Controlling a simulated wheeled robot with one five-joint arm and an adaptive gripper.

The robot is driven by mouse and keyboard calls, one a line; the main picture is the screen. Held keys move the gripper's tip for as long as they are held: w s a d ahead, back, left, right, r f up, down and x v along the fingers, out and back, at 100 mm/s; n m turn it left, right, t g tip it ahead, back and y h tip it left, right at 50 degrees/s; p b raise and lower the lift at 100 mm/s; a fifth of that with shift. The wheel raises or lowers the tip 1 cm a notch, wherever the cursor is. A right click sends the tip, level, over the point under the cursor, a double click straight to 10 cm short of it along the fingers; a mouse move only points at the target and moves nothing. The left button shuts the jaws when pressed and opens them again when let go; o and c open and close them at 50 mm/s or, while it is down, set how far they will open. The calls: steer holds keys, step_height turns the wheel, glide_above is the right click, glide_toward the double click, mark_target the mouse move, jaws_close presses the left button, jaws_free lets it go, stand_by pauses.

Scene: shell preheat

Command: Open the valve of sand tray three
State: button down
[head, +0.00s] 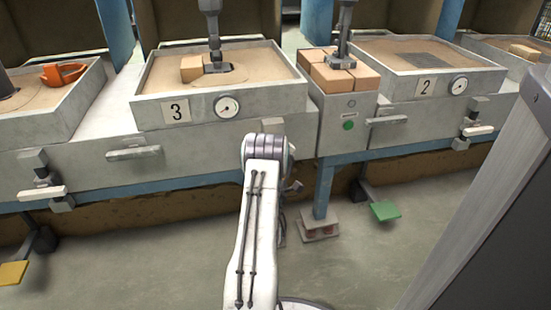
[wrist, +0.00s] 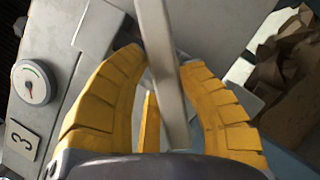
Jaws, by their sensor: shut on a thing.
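Sand tray three (head: 290,98) stands in the middle-left of the head view, with a plate marked 3 (head: 177,111) and a round gauge (head: 227,106). In the wrist view the gauge (wrist: 33,82) and plate (wrist: 22,140) lie at the left. My gripper (wrist: 163,68) has its yellow fingers on either side of a long pale grey bar, which looks like the valve lever (wrist: 157,25). It is shut on the lever. In the head view my arm hides the gripper and most of the valve. The lever's pivot is not clear.
A drawer-like bar handle (head: 134,153) sits on the front left of the arm. Tray two (head: 400,86) and its lever (head: 478,131) are at the right. A box with a green button (head: 348,125) and a green pedal (head: 385,211) are near.

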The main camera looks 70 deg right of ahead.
steer(key=shift+s+d+r, duration=0.1)
steer(key=shift+d+r, duration=0.05)
steer(key=shift+r, duration=0.15)
steer(key=c, duration=1.1)
jaws_free()
steer(key=o, duration=0.3)
steer(key=shift+f, duration=0.2)
steer(key=shift+r, duration=5)
